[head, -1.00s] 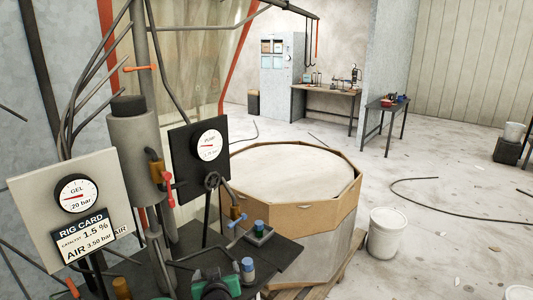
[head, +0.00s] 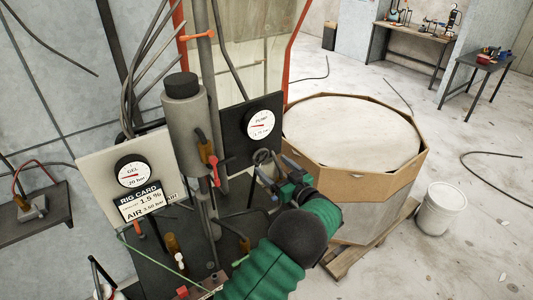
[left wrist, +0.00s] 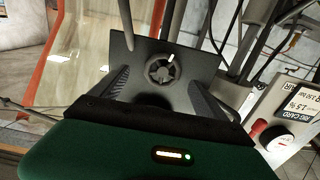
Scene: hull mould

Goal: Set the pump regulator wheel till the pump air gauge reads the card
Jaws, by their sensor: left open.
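The regulator wheel (head: 262,157) is a small dark spoked handwheel below the pump gauge (head: 261,124) on its black panel. The gauge's red needle points left; its small printed figure is too blurred to read surely. The rig card (head: 146,200) shows catalyst 1.5 % and AIR 3.50 bar. My left gripper (head: 268,172) is open at the wheel. In the left wrist view the wheel (left wrist: 160,70) sits between the two fingers, near their tips; I cannot tell whether they touch it. The gauge face is not seen there. My right gripper is out of view.
A gel gauge (head: 131,173) on a pale board stands left of a grey cylinder (head: 188,120).

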